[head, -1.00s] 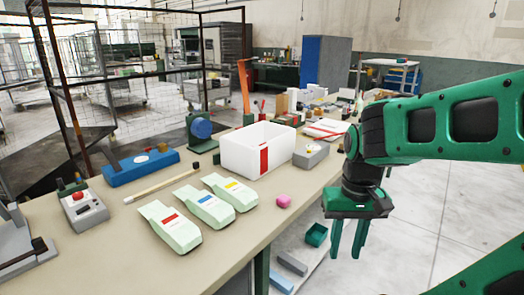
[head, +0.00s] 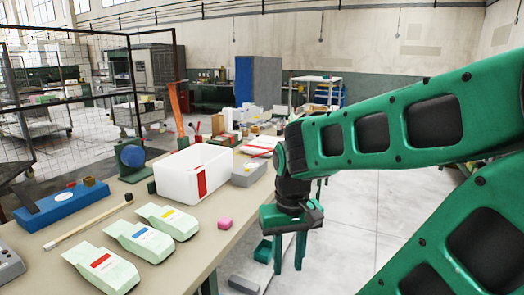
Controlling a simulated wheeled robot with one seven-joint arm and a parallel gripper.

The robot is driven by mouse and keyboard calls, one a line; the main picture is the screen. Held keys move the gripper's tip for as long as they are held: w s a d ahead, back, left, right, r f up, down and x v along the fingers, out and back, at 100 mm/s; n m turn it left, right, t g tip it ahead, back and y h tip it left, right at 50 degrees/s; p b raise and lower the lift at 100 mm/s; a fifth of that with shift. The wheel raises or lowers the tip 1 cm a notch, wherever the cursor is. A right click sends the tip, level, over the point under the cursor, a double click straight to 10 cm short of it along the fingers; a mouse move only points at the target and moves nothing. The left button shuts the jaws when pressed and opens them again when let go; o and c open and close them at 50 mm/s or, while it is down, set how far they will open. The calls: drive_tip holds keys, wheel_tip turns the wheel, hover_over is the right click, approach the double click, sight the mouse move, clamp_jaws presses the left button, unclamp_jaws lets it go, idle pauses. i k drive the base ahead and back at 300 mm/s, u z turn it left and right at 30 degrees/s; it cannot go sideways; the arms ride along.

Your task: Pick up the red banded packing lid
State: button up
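A pale green, lid-like piece with a red band (head: 101,265) lies at the front of the bench, at lower left in the head view. Similar pieces with a blue band (head: 141,238) and a yellow band (head: 168,218) lie in a row to its right and farther back. A white open box with a red stripe (head: 194,173) stands behind them. My gripper (head: 289,266) points down to the right of the bench edge, well apart from the red-banded piece. Its two green fingers are spread with nothing visible between them.
A light rod (head: 88,222), a blue device (head: 62,204), a round blue press part (head: 133,156) and a grey box (head: 248,173) are also on the bench (head: 190,262). Open floor (head: 360,225) lies to the right.

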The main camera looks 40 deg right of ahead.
sight(261, 143)
drive_tip(key=z, duration=0.05)
drive_tip(key=k, duration=1)
drive_tip(key=z, duration=2.1)
drive_tip(key=i, duration=3.15)
drive_tip(key=u, duration=0.05)
